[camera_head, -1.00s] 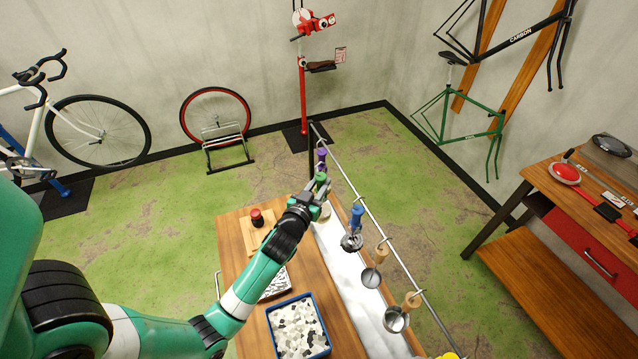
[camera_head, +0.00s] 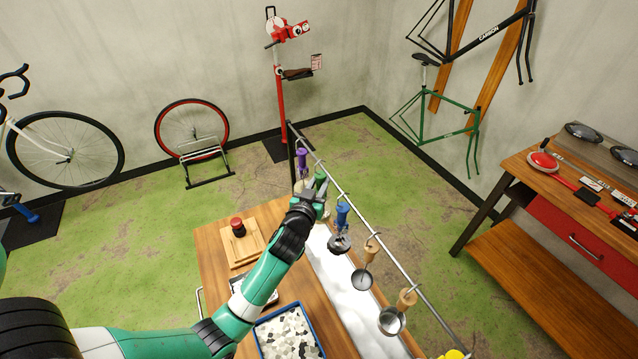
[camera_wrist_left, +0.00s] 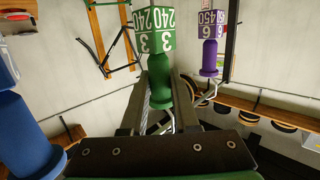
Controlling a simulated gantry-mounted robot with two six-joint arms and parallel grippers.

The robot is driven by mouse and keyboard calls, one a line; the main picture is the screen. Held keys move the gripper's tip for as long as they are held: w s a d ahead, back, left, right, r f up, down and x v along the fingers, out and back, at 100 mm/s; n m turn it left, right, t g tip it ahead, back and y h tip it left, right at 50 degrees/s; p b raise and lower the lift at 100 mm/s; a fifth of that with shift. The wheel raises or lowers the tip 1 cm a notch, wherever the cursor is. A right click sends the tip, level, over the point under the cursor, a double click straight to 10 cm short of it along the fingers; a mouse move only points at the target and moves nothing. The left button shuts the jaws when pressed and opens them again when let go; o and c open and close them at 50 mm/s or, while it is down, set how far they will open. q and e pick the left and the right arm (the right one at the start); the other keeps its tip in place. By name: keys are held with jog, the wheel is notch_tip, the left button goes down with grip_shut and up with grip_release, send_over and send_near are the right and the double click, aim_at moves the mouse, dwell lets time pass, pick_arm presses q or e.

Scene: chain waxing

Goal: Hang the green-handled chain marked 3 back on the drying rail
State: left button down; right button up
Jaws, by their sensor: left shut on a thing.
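My left gripper (camera_head: 313,187) is shut on the green handle (camera_head: 321,178), near the far end of the drying rail (camera_head: 362,222). In the left wrist view the green handle (camera_wrist_left: 158,82) stands between the two fingers, with its block marked 240 and 3. The head view does not show clearly whether its hook rests on the rail. The chain below the handle is mostly hidden by the gripper. A purple handle (camera_head: 303,160) hangs just beyond, its block marked 450 and 6 in the wrist view (camera_wrist_left: 209,55). My right gripper is not in view.
A blue handle (camera_head: 342,213) with a dark chain hangs just nearer on the rail. Two wooden-handled ladles (camera_head: 363,280) hang further along.

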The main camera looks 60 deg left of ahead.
pick_arm(q)
jog(key=shift+c, duration=1.6)
grip_release()
jog(key=shift+s+d+r, duration=0.1)
jog(key=shift+s+d, duration=0.1)
jog(key=shift+d, duration=0.05)
jog(key=p+v, duration=0.2)
jog(key=v, duration=0.8)
jog(key=shift+s, duration=0.15)
jog(key=shift+d, duration=0.2)
